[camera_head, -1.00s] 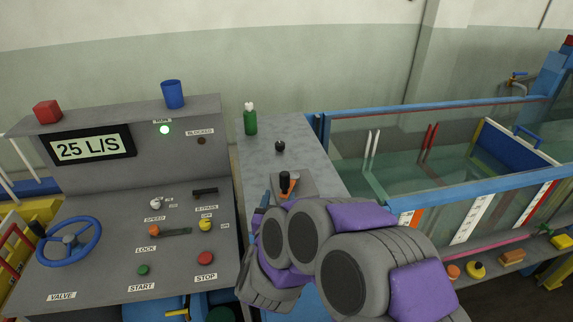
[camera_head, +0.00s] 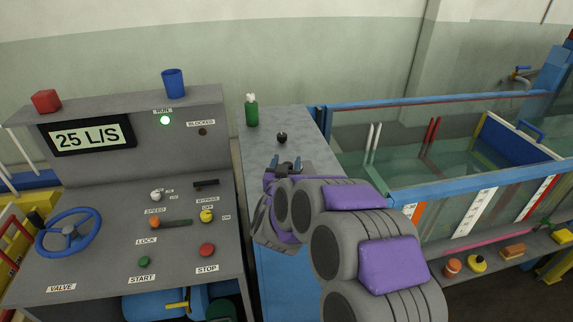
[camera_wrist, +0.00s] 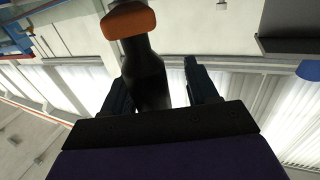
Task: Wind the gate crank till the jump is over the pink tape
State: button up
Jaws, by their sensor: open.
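My gripper (camera_head: 285,165) is over the grey bench beside the flume, its fingers open. In the wrist view a black handle with an orange collar (camera_wrist: 130,22) stands between the two open fingers (camera_wrist: 158,85); it looks like the crank handle, and I cannot tell if they touch it. My gripper and arm hide it in the head view. The glass flume (camera_head: 445,190) runs off to the right with water inside. A pink tape (camera_head: 490,240) lies along its lower front edge. I cannot make out the jump clearly.
A black knob (camera_head: 282,138) and a green bottle (camera_head: 252,112) stand on the bench beyond my gripper. The console at left has a blue wheel (camera_head: 68,232), switches and a display (camera_head: 87,135) reading 25 L/S. Small items line the flume ledge.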

jog(key=shift+d, duration=0.2)
jog(key=shift+d, duration=0.2)
jog(key=c, duration=0.3)
jog(key=shift+a, duration=0.1)
grip_shut()
